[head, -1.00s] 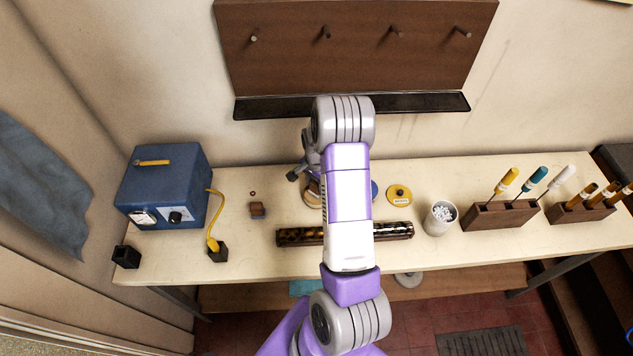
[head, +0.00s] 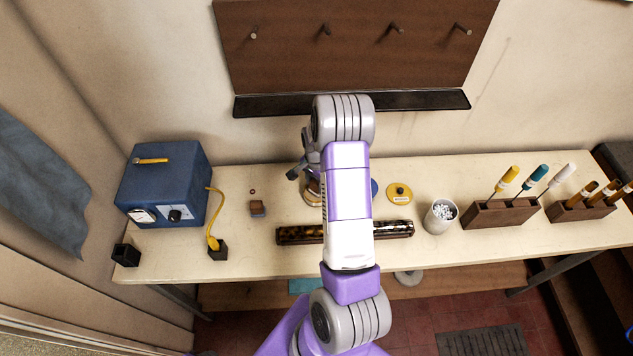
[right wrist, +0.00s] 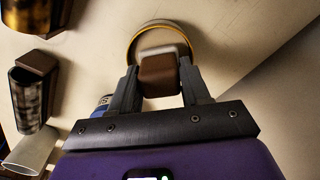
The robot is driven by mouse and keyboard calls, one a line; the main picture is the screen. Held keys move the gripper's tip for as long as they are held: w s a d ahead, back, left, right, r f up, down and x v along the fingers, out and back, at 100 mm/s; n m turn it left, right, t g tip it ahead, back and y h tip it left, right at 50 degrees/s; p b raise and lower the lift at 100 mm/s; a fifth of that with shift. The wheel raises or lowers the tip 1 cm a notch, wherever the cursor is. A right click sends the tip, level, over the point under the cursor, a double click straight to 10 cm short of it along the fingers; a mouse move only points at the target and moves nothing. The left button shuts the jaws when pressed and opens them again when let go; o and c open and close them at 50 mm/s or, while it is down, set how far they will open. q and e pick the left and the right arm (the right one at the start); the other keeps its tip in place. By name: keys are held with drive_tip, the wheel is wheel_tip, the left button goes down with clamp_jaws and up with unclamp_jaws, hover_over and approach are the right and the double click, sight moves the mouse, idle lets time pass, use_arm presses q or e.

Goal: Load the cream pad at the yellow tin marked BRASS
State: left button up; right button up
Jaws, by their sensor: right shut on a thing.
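In the right wrist view my right gripper (right wrist: 158,75) is shut on a brown block with a pale cream edge, the cream pad (right wrist: 160,64). The pad is held over or against a round tin with a yellow rim (right wrist: 136,38); I cannot tell whether they touch. In the head view my right arm hides most of this tin (head: 312,192) and the held pad. No BRASS lettering is readable on it. My left gripper is not in view.
A mottled dark tube (head: 300,235) lies across the bench (head: 460,250) in front. A blue tin (head: 375,188) is partly hidden by my arm. A small brown block (head: 257,208), a blue box (head: 165,185), a white cup (head: 440,217) and tool racks (head: 502,214) stand around.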

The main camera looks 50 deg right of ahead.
drive_tip(key=shift+f+b, duration=0.35)
drive_tip(key=shift+f, duration=0.1)
idle(1.2)
drive_tip(key=shift+r+p, duration=2.55)
drive_tip(key=shift+r, duration=1.05)
drive_tip(key=shift+f, duration=0.1)
